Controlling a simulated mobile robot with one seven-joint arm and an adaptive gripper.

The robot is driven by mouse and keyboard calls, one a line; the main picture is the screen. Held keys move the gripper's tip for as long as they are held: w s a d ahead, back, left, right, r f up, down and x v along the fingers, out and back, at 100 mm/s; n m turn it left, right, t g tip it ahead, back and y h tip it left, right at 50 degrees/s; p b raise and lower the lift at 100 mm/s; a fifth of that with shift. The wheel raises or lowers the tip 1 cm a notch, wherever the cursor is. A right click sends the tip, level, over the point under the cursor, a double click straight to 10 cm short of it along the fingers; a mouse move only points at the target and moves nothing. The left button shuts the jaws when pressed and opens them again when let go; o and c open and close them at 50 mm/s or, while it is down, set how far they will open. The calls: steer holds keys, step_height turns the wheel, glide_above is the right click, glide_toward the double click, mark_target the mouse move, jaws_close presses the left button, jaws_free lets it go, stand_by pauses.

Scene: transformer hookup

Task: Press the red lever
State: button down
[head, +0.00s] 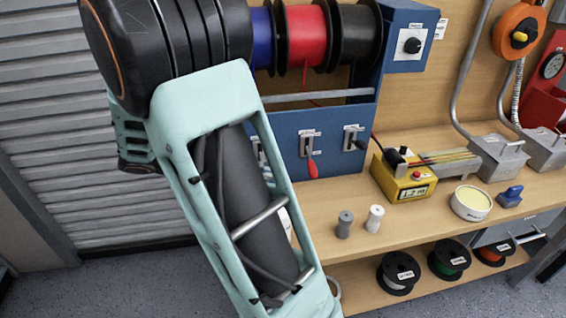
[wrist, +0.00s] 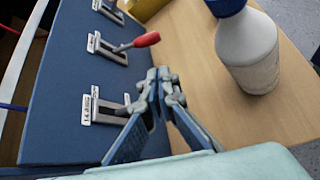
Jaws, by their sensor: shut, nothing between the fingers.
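The red lever (head: 313,167) sticks out of the middle slot of a blue panel (head: 332,185) under the wire spools. In the wrist view the red lever (wrist: 146,40) points out from the panel, its knob just beyond my fingertips. My gripper (wrist: 160,75) is shut and empty, with its tips in front of the panel. A small gap seems to show between tips and red knob, but I cannot judge the depth. A dark lever (wrist: 112,109) in the nearest slot is partly behind my gripper. In the head view my arm hides my gripper.
A white bottle (wrist: 247,55) with a blue cap stands on the wooden bench right of my gripper. Another lever (head: 357,141) sits right of the red one. A yellow box (head: 404,178) and two small cylinders (head: 375,218) stand on the bench.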

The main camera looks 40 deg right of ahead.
mark_target(310, 161)
steer(key=shift+d+f+n+h, duration=0.3)
steer(key=shift+d+f+h, duration=0.15)
steer(key=shift+d, duration=0.45)
steer(key=b+x, duration=0.1)
steer(key=x, duration=0.9)
steer(key=shift+s+f, duration=0.1)
steer(key=shift+a+r+p, duration=0.1)
steer(key=shift+r+p, duration=0.1)
steer(key=shift+p, duration=0.1)
